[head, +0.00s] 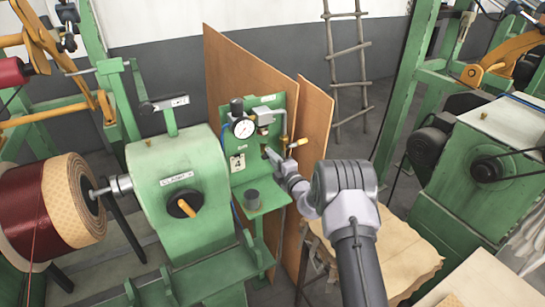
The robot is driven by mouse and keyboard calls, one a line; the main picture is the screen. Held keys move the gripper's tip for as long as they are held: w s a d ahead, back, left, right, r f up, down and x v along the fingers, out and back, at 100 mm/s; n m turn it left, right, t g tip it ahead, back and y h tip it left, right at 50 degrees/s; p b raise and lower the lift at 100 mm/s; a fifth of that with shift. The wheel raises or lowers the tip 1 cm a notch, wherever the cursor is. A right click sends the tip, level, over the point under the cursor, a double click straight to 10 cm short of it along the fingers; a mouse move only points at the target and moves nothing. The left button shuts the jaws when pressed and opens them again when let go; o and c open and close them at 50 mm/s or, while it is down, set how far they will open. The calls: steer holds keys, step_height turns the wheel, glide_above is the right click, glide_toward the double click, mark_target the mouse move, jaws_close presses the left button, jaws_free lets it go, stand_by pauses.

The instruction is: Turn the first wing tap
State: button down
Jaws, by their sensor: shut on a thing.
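A green upright panel (225,180) carries a round gauge and small fittings in the middle of the head view. My gripper (270,153) reaches the panel's right half from the lower right, below the gauge. It is shut on a small dark fitting there, which I take to be the wing tap; the jaws hide most of it, so its angle cannot be told. A brass valve with a yellow lever (298,143) sits at the panel's right edge, just above and right of my gripper.
The pressure gauge (243,128) and grey box (268,115) sit above my gripper. A small green shelf (268,202) with a dark cup (252,199) juts out below. A green winding machine (180,180) stands left. Brown boards (316,115) stand behind.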

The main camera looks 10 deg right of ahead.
stand_by(0.5)
steer(key=c, duration=1.5)
jaws_free()
steer(key=shift+o, duration=0.2)
steer(key=shift+s, duration=0.1)
steer(key=p+v, duration=0.1)
steer(key=v, duration=1.6)
steer(key=shift+s, duration=0.1)
